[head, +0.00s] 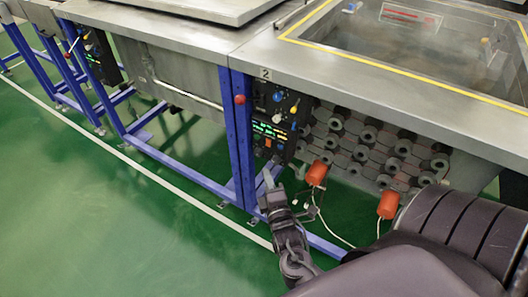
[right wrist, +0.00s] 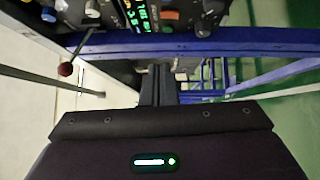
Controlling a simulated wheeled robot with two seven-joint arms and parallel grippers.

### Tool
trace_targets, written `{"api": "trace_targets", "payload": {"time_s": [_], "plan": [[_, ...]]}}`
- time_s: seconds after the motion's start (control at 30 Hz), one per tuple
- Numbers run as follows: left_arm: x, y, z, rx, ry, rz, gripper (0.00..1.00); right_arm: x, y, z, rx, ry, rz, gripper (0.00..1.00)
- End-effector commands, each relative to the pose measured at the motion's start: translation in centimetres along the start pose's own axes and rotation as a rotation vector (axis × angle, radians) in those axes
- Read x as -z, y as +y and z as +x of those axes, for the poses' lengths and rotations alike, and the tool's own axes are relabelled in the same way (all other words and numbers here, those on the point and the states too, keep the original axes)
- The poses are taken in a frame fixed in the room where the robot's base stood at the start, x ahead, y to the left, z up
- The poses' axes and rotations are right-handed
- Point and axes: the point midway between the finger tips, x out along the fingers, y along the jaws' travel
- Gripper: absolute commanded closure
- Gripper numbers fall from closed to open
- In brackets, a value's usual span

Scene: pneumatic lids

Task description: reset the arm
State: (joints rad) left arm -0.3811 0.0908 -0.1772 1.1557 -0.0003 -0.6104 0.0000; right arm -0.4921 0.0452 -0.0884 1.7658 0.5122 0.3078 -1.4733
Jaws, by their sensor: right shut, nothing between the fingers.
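My right gripper (head: 268,182) is low in front of the workstation's blue frame, just below the black control panel (head: 277,121) with its lit green and orange readouts. The gripper also shows in the right wrist view (right wrist: 158,70), its dark fingers together with nothing between them. The panel's lower part and several knobs show at the top of that view. I cannot tell from these views whether the fingertips touch the frame. My right arm comes in from the lower right of the head view. My left gripper does not show in either view.
A steel tank (head: 400,45) with a yellow-edged opening stands above the panel. A red knob (head: 240,99) sits on the blue post (head: 242,140). Orange cylinders (head: 317,173) with white cables hang right of the gripper. The green floor (head: 100,220) at left is clear.

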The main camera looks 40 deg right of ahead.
Motion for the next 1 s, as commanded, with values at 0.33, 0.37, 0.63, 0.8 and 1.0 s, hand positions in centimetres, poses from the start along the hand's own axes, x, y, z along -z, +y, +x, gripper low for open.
{"api": "trace_targets", "payload": {"time_s": [0.33, 0.37, 0.63, 0.8, 1.0], "plan": [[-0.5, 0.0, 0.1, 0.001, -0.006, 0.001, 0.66, 0.0, 0.2, -1.7, -0.001, 0.0, 0.0, 1.0], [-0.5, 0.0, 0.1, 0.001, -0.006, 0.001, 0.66, 0.0, 0.2, -1.7, -0.001, 0.0, 0.0, 1.0], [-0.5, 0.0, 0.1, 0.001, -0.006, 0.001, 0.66, 0.0, 0.2, -1.7, -0.001, -0.001, 0.0, 1.0], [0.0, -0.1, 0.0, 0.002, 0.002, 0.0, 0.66, 0.0, 0.0, -1.7, 0.004, 0.001, 0.003, 1.0], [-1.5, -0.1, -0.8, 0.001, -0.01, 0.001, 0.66, 1.7, -5.7, -3.1, 0.19, 0.06, 0.139, 1.0]]}}
